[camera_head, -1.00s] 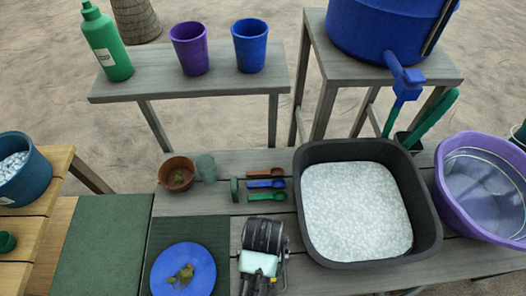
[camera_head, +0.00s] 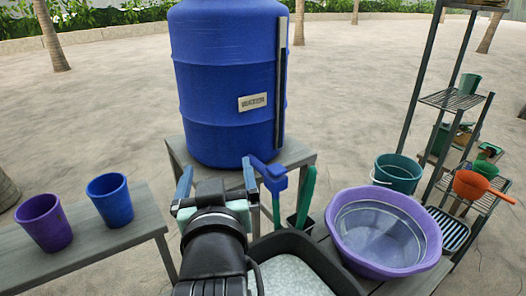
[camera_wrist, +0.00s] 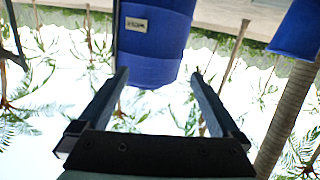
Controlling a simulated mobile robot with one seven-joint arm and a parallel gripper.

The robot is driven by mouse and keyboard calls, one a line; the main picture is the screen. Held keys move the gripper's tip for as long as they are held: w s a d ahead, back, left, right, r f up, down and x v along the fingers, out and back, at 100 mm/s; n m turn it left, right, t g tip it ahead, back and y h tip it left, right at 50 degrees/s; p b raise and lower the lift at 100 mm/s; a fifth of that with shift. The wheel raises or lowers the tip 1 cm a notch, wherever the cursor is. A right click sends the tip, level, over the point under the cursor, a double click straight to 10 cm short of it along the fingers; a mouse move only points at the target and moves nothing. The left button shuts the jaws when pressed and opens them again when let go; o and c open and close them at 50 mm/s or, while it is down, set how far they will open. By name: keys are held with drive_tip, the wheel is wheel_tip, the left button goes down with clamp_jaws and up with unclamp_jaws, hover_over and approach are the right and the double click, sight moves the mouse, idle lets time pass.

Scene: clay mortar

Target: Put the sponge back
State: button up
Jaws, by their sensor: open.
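No sponge can be made out in either view now. My gripper (camera_head: 216,178) is raised in front of the blue water drum, its two fingers apart. In the wrist view my gripper (camera_wrist: 160,74) is open, with nothing between the fingers but the drum's lower edge and bright background. The blue drum (camera_head: 222,90) stands on a grey stand (camera_head: 300,152) and appears upside down in the wrist view (camera_wrist: 160,40). A green long-handled tool (camera_head: 306,195) stands in a dark holder beside the drum's blue tap (camera_head: 270,176).
A purple cup (camera_head: 44,222) and a blue cup (camera_head: 110,200) stand on a bench at left. A dark tub (camera_head: 296,243) of white material, partly hidden by my arm, and a purple basin (camera_head: 428,225) are at right. A teal bucket (camera_head: 397,172) and metal shelf rack (camera_head: 445,100) stand beyond.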

drive_tip(key=s+d+r+m+t, duration=0.1)
drive_tip(key=s+d+r+t, duration=0.1)
drive_tip(key=r, duration=0.7)
drive_tip(key=s+d+r+t+h, duration=0.1)
drive_tip(key=s+r+t, duration=0.4)
drive_tip(key=r, duration=0.5)
drive_tip(key=s+d+r+m+t+h, duration=0.1)
drive_tip(key=s+d+r+t, duration=0.2)
drive_tip(key=s+r, duration=0.3)
wheel_tip(320, 180, up, 4)
drive_tip(key=shift+s+d+f+m+t, duration=0.2)
drive_tip(key=shift+s+d+m+t, duration=0.15)
drive_tip(key=shift+d, duration=0.25)
